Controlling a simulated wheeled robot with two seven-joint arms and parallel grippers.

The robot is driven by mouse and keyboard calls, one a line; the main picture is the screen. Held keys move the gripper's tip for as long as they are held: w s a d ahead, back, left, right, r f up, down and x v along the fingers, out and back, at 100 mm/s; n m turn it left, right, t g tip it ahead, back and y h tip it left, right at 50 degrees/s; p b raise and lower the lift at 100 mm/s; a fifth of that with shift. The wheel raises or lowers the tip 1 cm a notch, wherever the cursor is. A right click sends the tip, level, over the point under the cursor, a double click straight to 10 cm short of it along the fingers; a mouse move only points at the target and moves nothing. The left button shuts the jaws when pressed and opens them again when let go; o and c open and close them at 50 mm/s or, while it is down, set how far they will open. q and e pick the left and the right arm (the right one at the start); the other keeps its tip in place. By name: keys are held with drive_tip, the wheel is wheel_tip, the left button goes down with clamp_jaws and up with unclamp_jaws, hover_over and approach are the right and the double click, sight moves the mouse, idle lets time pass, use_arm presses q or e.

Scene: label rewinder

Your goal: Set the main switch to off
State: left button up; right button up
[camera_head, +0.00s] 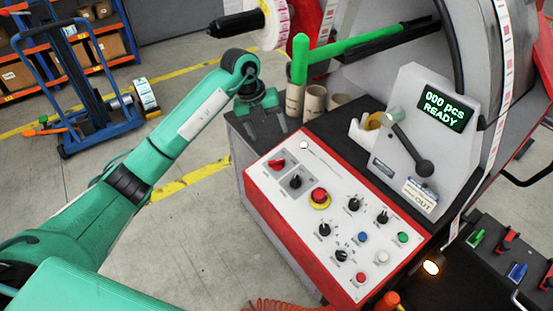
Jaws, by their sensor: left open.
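The control panel (337,255) is a white sloped face with a red border. At its upper left sits a red rotary switch (277,163), with a black rotary knob (296,182) just below and right of it. The labels are too small to read, so I cannot tell for certain which one is the main switch or its setting. My left gripper (267,130) is open and empty, pointing down above the machine's back left corner, behind the red switch and apart from it. My right gripper is not in view.
A red emergency button (319,196) and several smaller knobs and buttons share the panel. Behind stand cardboard cores (314,101), a green roller (355,47) and a display (444,108) reading "000 pcs READY". A blue trolley (99,128) stands left on open floor.

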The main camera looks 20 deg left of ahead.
sight(276, 161)
use_arm(q)
drive_tip(key=shift+y, duration=0.3)
drive_tip(key=p+x, duration=0.1)
drive_tip(key=x, duration=0.3)
drive_tip(key=p+x, duration=0.1)
drive_tip(key=x, duration=0.3)
drive_tip(key=a+p+x, duration=0.1)
drive_tip(key=x, duration=0.3)
drive_tip(key=shift+w+f, duration=0.1)
drive_tip(key=shift+f, duration=0.6)
drive_tip(key=shift+c, duration=0.4)
drive_tip(key=c, duration=0.9)
